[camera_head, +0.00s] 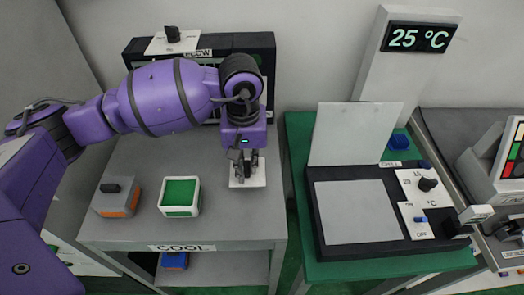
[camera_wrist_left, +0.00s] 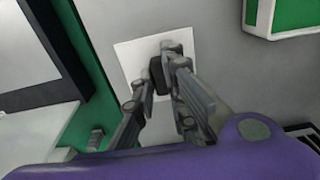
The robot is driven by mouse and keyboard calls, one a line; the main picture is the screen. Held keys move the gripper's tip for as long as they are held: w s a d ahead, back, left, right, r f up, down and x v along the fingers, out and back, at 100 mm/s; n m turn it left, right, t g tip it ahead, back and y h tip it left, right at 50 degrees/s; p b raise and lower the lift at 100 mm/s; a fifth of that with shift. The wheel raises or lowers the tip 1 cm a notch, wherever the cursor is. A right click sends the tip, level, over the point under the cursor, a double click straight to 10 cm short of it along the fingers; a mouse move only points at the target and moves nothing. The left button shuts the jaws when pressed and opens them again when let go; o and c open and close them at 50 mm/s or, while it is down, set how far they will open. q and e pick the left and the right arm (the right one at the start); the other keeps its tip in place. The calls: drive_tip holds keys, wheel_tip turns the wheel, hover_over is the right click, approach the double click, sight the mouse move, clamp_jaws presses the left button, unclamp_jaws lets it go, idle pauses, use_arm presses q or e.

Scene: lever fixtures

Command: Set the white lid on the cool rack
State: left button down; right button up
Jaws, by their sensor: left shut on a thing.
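The white lid (camera_head: 259,181) is a thin square plate with a dark knob, at the right of the grey rack (camera_head: 225,222) labelled COOL. My left gripper (camera_head: 245,171) points down over the lid and is shut on its knob. In the left wrist view the lid (camera_wrist_left: 130,52) shows behind the fingers (camera_wrist_left: 157,88), with the dark knob between them. The lid looks flat, on or just over the rack top; I cannot tell whether it touches. The fingers hide part of it. My right gripper is not in view.
On the rack stand a green box with a white rim (camera_head: 180,196) and a grey-orange box with a black knob (camera_head: 119,197). An open grill (camera_head: 356,212) stands right, past a gap.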

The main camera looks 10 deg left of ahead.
sight(247, 166)
use_arm(q)
drive_tip(key=shift+f, duration=1.6)
drive_tip(key=shift+f, duration=0.25)
drive_tip(key=c, duration=1.8)
unclamp_jaws()
drive_tip(key=shift+r, duration=0.1)
drive_tip(key=shift+o, duration=0.2)
drive_tip(key=shift+r, duration=0.1)
wheel_tip(247, 166, up, 12)
drive_tip(key=shift+r, duration=0.15)
